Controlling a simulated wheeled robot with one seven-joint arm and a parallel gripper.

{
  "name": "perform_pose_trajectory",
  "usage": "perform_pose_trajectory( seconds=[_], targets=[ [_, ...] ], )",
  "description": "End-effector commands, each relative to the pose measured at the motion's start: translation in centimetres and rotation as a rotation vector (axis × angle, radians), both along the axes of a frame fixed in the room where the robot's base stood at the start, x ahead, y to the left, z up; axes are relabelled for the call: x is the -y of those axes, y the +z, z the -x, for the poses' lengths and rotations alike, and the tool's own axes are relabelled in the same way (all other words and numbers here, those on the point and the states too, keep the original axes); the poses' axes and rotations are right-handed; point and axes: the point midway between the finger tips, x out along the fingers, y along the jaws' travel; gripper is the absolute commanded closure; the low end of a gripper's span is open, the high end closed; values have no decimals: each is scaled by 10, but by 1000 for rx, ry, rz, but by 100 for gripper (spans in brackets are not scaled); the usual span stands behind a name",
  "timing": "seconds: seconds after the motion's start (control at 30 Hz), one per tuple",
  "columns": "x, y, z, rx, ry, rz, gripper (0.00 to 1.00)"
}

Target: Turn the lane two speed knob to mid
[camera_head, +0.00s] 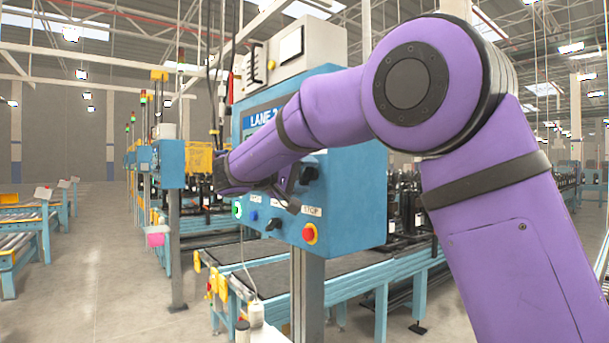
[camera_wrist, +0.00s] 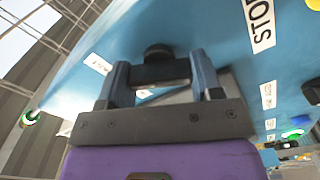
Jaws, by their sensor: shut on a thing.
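The blue lane two control box (camera_head: 345,190) with a "LANE 2" label stands ahead, partly hidden by my purple arm. In the head view my gripper (camera_head: 288,188) is at the box's front face, and its fingertips are hard to make out. In the wrist view my gripper (camera_wrist: 160,70) is shut on a black knob (camera_wrist: 158,52) on the blue panel, with one finger on each side. The knob's pointer and scale marks cannot be read, so its setting is unclear. The label under my fingers is mostly hidden.
A red stop button (camera_head: 310,234), a blue button (camera_head: 254,216) and a lit green button (camera_head: 238,210) are low on the panel. A conveyor (camera_head: 350,287) runs behind the box's post.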

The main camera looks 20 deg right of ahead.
Motion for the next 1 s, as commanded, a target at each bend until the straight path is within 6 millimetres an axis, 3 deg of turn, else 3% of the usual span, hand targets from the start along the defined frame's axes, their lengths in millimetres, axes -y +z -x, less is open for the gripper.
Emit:
perform_pose_trajectory(
  seconds=[0.5, 1.0],
  targets=[
    [-1, -2, 0, -360, 2, 115, 64],
    [-1, -2, 0, -451, 3, 145, 64]
  ],
)
